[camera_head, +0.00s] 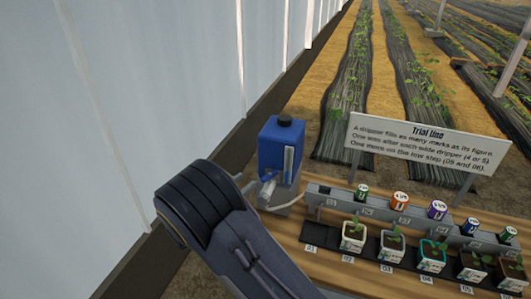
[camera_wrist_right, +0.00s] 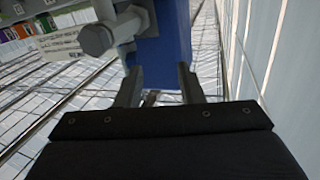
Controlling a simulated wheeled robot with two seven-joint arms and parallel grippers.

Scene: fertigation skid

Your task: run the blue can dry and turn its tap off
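The blue can (camera_head: 270,152) with a black cap stands upright at the left end of the bench, and a pale level strip (camera_head: 288,165) runs down its front. I cannot make out a liquid level. A small pale tap (camera_head: 268,188) sits low on the can, partly behind my right arm; its handle position is unclear. In the right wrist view my right gripper (camera_wrist_right: 157,85) has its fingers apart, with the blue can (camera_wrist_right: 165,58) just beyond them. A grey round-ended fitting (camera_wrist_right: 97,40) is to the left of the fingers. I see nothing held. My left gripper is out of view.
A grey rail (camera_head: 330,200) carries several coloured drippers above potted seedlings (camera_head: 353,232) on a black strip. A white "Trial line" sign (camera_head: 425,142) stands behind. A pale wall (camera_head: 150,90) closes off the left.

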